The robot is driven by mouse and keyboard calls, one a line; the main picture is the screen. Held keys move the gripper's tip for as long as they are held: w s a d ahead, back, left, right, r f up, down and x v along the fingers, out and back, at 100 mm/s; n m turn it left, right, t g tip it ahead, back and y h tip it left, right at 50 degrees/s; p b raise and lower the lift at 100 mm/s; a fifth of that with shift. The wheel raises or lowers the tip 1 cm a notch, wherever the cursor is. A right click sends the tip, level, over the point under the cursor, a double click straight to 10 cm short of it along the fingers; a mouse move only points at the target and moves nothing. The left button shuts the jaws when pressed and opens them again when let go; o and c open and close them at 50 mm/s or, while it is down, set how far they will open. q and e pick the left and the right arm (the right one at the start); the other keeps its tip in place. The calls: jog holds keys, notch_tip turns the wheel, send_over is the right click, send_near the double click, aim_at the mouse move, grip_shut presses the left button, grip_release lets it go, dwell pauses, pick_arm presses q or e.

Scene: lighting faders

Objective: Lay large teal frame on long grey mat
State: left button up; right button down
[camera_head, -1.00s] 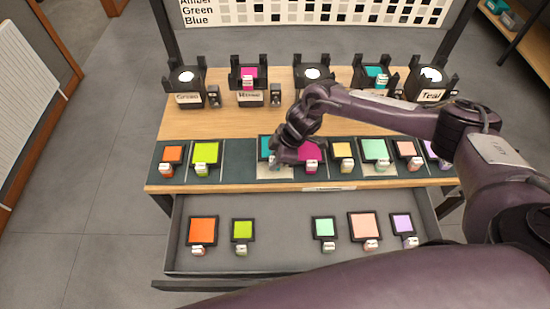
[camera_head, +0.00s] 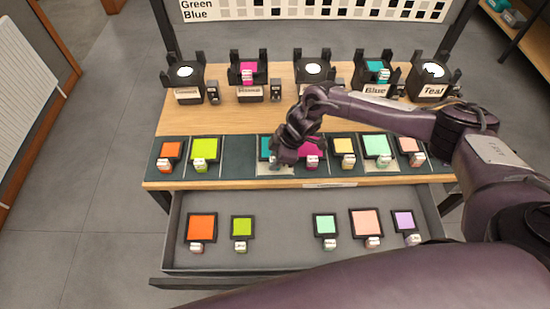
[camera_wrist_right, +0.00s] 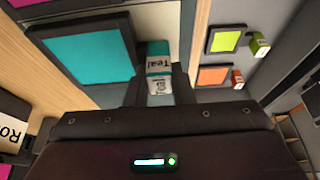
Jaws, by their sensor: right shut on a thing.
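The large teal frame (camera_head: 265,148) is a dark-rimmed teal panel over the mat, partly hidden by my arm in the head view. In the right wrist view the teal frame (camera_wrist_right: 88,60) shows almost flat, with its white "Teal" tab (camera_wrist_right: 158,58) between my fingers. My right gripper (camera_head: 277,163) is shut on that tab. The long grey mat (camera_head: 239,157) runs along the bench's front edge. The teal frame is over a pale patch of it; I cannot tell whether they touch. My left gripper is out of view.
A magenta frame (camera_head: 311,147) lies close to the right of my gripper. Orange, lime, yellow, mint and pink frames share the mat. An open drawer (camera_head: 280,254) below holds several frames. Black labelled holders (camera_head: 249,78) stand behind on the wooden bench.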

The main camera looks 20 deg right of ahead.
jog(key=c, duration=1.2)
grip_release()
jog(key=shift+o, duration=0.2)
jog(key=w+a+r+p+v, duration=0.1)
jog(key=p+v, duration=0.5)
jog(key=v, duration=0.8)
jog(key=shift+s+a, duration=0.2)
jog(key=shift+a, duration=0.4)
